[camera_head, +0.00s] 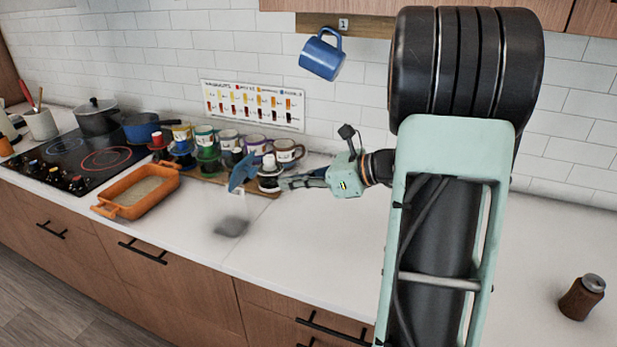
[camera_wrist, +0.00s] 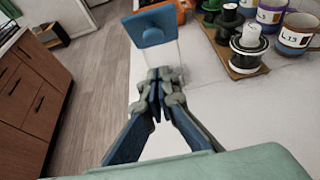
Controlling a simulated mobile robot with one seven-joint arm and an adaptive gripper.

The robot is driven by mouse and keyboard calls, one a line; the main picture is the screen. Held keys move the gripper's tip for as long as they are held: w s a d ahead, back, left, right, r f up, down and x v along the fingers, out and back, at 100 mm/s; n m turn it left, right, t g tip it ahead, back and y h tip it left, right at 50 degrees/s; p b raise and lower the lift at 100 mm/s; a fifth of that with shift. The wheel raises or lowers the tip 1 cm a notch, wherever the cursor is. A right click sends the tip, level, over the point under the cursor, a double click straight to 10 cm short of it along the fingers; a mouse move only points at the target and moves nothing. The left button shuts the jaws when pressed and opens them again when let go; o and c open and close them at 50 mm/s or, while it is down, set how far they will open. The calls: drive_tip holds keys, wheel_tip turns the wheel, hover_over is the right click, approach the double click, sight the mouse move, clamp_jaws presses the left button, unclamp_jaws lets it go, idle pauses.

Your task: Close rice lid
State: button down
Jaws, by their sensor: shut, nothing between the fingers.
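A blue lid (camera_head: 242,172) stands tilted up above the counter, left of my gripper. Below it is a faint, see-through container (camera_head: 238,203), hard to make out, with a dark patch at its base that may be contents or shadow. In the wrist view the blue lid (camera_wrist: 153,25) is just beyond my fingertips, with a pale clear part under it. My gripper (camera_head: 284,183) reaches left over the counter, shut and empty. In the wrist view its fingertips (camera_wrist: 160,76) are together, close to the lid; I cannot tell whether they touch it.
An orange baking dish (camera_head: 140,191) is to the left, beside the black cooktop (camera_head: 75,158). A brown shaker (camera_head: 582,297) stands far right. The front counter (camera_head: 295,250) is clear.

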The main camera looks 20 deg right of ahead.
sight(255, 176)
drive_tip(key=shift+w+a+r+p, duration=0.2)
drive_tip(key=shift+w+a+p, duration=0.05)
drive_tip(key=shift+w+a, duration=0.75)
drive_tip(key=shift+w+a+r+p, duration=0.2)
drive_tip(key=shift+w+a, duration=0.65)
drive_tip(key=shift+w, duration=0.1)
drive_tip(key=shift+r, duration=0.1)
